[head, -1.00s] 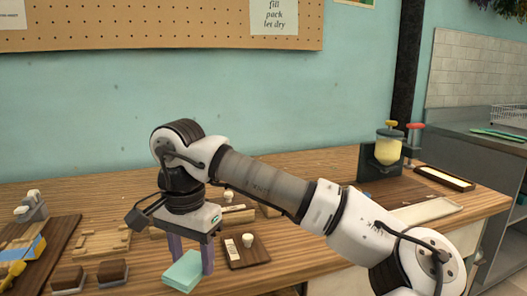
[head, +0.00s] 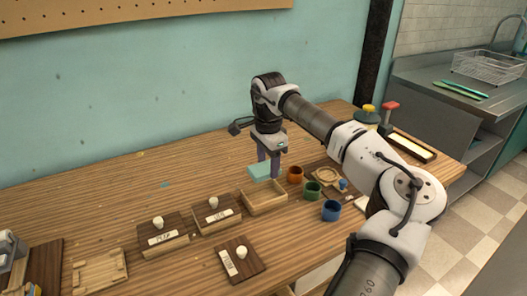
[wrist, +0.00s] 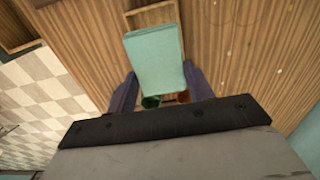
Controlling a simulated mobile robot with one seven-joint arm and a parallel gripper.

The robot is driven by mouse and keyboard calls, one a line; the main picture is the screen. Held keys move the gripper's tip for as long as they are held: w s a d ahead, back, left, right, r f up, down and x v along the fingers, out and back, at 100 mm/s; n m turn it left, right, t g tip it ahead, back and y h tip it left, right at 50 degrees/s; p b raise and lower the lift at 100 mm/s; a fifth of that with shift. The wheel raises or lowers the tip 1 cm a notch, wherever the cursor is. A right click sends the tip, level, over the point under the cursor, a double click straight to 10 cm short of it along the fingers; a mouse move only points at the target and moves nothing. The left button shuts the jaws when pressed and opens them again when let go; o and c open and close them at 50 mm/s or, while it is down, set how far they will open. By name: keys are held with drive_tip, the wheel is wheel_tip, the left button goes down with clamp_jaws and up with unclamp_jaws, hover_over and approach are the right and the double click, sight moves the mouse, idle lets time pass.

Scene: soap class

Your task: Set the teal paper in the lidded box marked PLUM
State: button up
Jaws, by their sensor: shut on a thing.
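My gripper (head: 269,162) is shut on the teal paper (head: 262,171), a flat pale block held above the table. In the wrist view the paper (wrist: 155,57) sits between the two purple fingers (wrist: 160,90). In the head view it is just behind an open wooden box (head: 283,200), whose front label I cannot see.
A loose dark lid (head: 252,266) with knob and tilted label lies in front. Orange (head: 295,174), green (head: 312,191) and blue (head: 331,210) cups stand right of the open box. A wooden tray (head: 100,270) is at front left. The table's back left is mostly clear.

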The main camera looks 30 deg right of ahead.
drive_tip(key=shift+s+f+b, duration=0.1)
drive_tip(key=shift+f+b, duration=1.5)
drive_tip(key=shift+f, duration=0.55)
drive_tip(key=shift+f+b, duration=0.3)
drive_tip(key=shift+f, duration=0.45)
drive_tip(key=shift+f, duration=0.55)
drive_tip(key=o, duration=1.4)
drive_tip(key=shift+r, duration=0.15)
drive_tip(key=shift+r+p, duration=2.15)
drive_tip(key=shift+r, duration=0.75)
